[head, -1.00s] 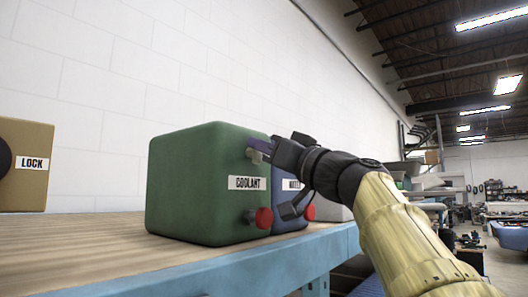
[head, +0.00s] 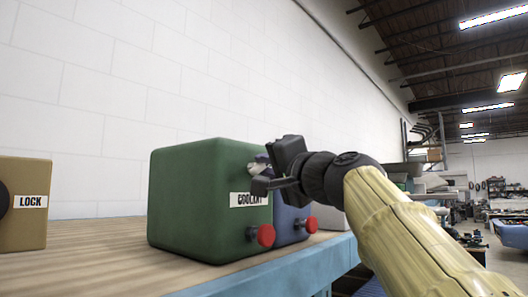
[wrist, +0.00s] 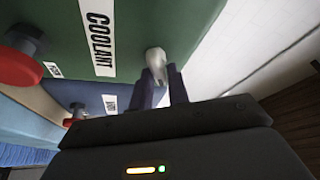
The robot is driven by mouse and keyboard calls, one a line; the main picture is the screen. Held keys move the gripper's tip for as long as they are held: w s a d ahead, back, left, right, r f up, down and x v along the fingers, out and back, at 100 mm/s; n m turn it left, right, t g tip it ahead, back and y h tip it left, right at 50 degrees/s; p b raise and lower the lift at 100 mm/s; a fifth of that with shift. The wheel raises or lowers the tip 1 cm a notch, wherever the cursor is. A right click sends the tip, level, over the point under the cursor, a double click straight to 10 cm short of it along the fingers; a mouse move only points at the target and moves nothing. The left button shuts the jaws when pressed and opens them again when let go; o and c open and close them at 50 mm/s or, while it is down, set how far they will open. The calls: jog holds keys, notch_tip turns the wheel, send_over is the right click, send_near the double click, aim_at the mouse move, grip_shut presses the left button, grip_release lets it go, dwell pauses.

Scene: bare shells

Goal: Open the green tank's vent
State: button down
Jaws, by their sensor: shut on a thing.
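The green tank (head: 195,195), labelled COOLANT, stands on the workbench left of my arm. Its vent is a small pale grey piece (wrist: 156,58) high on the labelled face. My gripper (head: 263,168) is at that face, its fingers shut on the vent. In the wrist view the two dark fingers of my gripper (wrist: 160,80) sit on either side of the pale piece, and my gripper's body hides what lies below. In the head view the gripper covers much of the vent and part of the label. A red knob (head: 265,235) sticks out low on the same face.
A blue tank (head: 288,222) with its own red knob (head: 310,224) stands just behind the green one. A tan box labelled LOCK (head: 25,225) stands at the left. The wooden benchtop (head: 110,240) between them is clear. A white wall (head: 200,70) rises behind.

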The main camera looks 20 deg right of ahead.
jog(key=m+g+h+p, duration=0.1)
jog(key=m+p, duration=0.2)
jog(key=p, duration=0.1)
jog(key=shift+r+m, duration=0.1)
jog(key=shift+m, duration=0.3)
jog(key=shift+f+m+g+p, duration=0.35)
jog(key=shift+m+g+p, duration=0.15)
jog(key=shift+m+p, duration=0.65)
jog(key=shift+f, duration=0.1)
jog(key=c, duration=1.4)
grip_release()
jog(key=shift+c, duration=0.2)
jog(key=shift+a, duration=0.1)
